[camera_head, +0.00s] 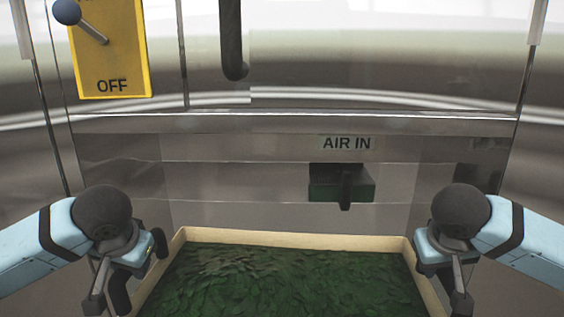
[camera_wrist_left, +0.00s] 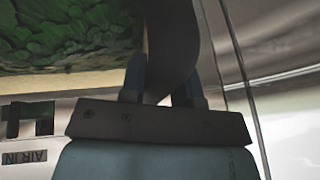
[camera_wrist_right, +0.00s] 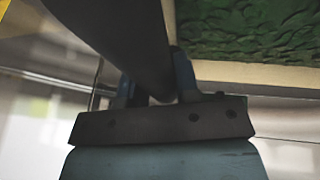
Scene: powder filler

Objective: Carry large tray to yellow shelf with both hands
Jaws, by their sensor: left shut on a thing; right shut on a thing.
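The large tray (camera_head: 300,241) is at the bottom middle of the head view, with a pale tan rim and a filling of dark green flakes. Its near side is cut off by the frame. My left gripper (camera_head: 118,288) is at the tray's left side, and my right gripper (camera_head: 457,290) is at its right side. In the left wrist view the fingers (camera_wrist_left: 163,88) are shut on a dark curved handle beside the rim. In the right wrist view the fingers (camera_wrist_right: 155,88) are shut on a similar dark handle. I cannot make out a yellow shelf.
A metal machine with clear panels stands close ahead. It bears an "AIR IN" label (camera_head: 346,143) above a green block with a dark lever (camera_head: 346,187). A yellow "OFF" plate (camera_head: 113,50) with a ball-ended lever is at upper left. A dark pipe (camera_head: 231,40) hangs at top.

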